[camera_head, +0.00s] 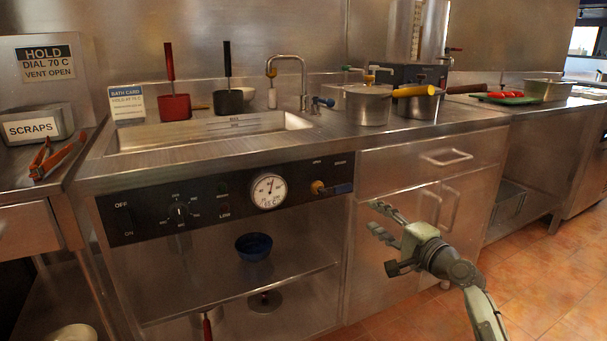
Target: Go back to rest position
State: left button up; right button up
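My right gripper (380,219) shows at the lower right, in front of the steel cabinet doors and below the drawer. Its fingers are spread apart with nothing between them. It points to the left and touches nothing that I can see. My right arm comes up from the bottom edge. My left gripper and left arm are not in the picture.
A steel counter with a sink (212,134) and a dial panel (130,222) stands ahead. Pots (368,106) and a green board (505,99) are on top. Red tongs (56,158) lie by the scraps bin (32,126). Tiled floor (545,285) at the right is clear.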

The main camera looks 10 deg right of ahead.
jog(key=s+a+f+n+g+h+p, duration=0.1)
jog(key=s+f+n+g, duration=0.3)
jog(key=s+f, duration=0.65)
jog(key=s+a+f+n+g+h, duration=0.15)
jog(key=s+f+n+g, duration=0.45)
jog(key=f, duration=0.7)
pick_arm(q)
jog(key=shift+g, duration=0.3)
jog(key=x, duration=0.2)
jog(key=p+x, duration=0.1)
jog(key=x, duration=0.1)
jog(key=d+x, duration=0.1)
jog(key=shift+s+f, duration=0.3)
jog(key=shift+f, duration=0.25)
pick_arm(e)
jog(key=s+d+f+n+g+h, duration=0.1)
jog(key=s+f, duration=0.3)
jog(key=s, duration=0.7)
jog(key=s+d+f+n+g+h, duration=0.2)
jog(key=s+d+f+n+h, duration=0.2)
jog(key=s, duration=0.7)
jog(key=shift+s+f, duration=0.35)
jog(key=shift+f, duration=0.3)
